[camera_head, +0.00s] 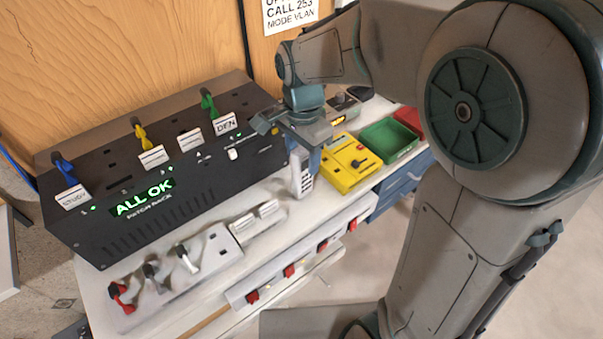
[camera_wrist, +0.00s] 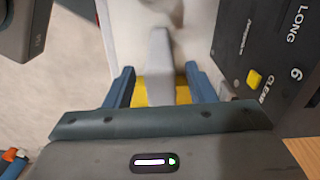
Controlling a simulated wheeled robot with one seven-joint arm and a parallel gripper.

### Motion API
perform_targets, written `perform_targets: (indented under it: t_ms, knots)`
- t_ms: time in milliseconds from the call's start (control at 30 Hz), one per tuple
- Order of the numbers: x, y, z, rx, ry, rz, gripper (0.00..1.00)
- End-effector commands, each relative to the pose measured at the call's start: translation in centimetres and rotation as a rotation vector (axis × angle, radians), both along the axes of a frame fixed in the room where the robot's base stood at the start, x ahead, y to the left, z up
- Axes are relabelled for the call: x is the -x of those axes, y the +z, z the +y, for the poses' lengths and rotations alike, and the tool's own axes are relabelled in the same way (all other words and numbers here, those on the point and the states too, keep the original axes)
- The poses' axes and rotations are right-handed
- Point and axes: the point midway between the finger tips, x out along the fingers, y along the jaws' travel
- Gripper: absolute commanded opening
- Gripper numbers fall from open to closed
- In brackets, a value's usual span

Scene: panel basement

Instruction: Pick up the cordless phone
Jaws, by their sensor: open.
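The cordless phone (camera_head: 301,178) is a pale grey handset with a keypad. It stands upright at the right end of the black rack, on the white bench top. My gripper (camera_head: 306,150) is over it from above, and one blue finger shows beside its upper part. In the wrist view, a grey upright shape that looks like the phone (camera_wrist: 160,50) lies between the two blue fingers of my gripper (camera_wrist: 160,78). The fingers are apart, with gaps on both sides of it. The palm hides the near part of the phone.
The black rack (camera_head: 110,225) with coloured keys is close on the left; its side also shows in the wrist view (camera_wrist: 240,50). A yellow box (camera_head: 349,163), green tray (camera_head: 388,142) and red tray (camera_head: 408,118) lie right. A power strip (camera_head: 215,245) lies in front.

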Motion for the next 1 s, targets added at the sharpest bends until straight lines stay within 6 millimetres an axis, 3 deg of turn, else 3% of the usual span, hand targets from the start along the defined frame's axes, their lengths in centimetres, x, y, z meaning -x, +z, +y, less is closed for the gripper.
perform_targets:
  t_ms: [133,400,600,1000]
  knots:
    - [0.0,-1.6,0.0,0.000,0.000,0.001,0.50]
    - [0.0,-2.0,0.0,-0.001,0.000,-0.001,0.50]
    - [0.0,-1.9,0.0,-0.001,0.000,-0.001,0.00]
    - [-0.1,-1.4,0.0,-0.001,0.000,-0.003,0.00]
